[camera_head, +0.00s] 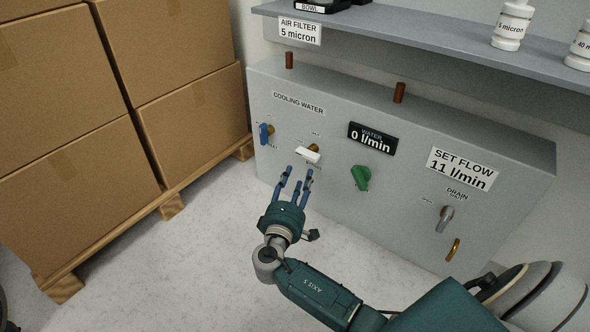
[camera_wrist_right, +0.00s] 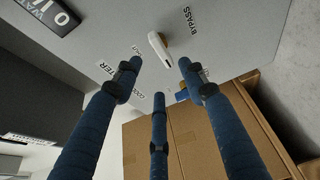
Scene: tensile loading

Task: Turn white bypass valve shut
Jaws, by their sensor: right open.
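The white bypass valve (camera_head: 308,154) is a lever handle on a brass stem on the front of the grey cooling water panel (camera_head: 400,205). In the head view the handle lies roughly sideways, tilted a little. It also shows in the right wrist view (camera_wrist_right: 160,49), beyond the fingers, near a BYPASS label. My right gripper (camera_head: 297,180) is open, with blue fingers pointing up toward the valve from just below it. In the wrist view the fingers (camera_wrist_right: 158,92) are spread, and a gap seems to separate them from the handle. My left gripper is not in view.
A blue valve (camera_head: 265,134) is left of the white one, a green valve (camera_head: 361,178) right of it. A grey drain valve (camera_head: 445,218) is farther right. The display (camera_head: 371,138) reads 0 l/min. Cardboard boxes (camera_head: 190,130) on a pallet stand left. A shelf (camera_head: 420,45) overhangs the panel.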

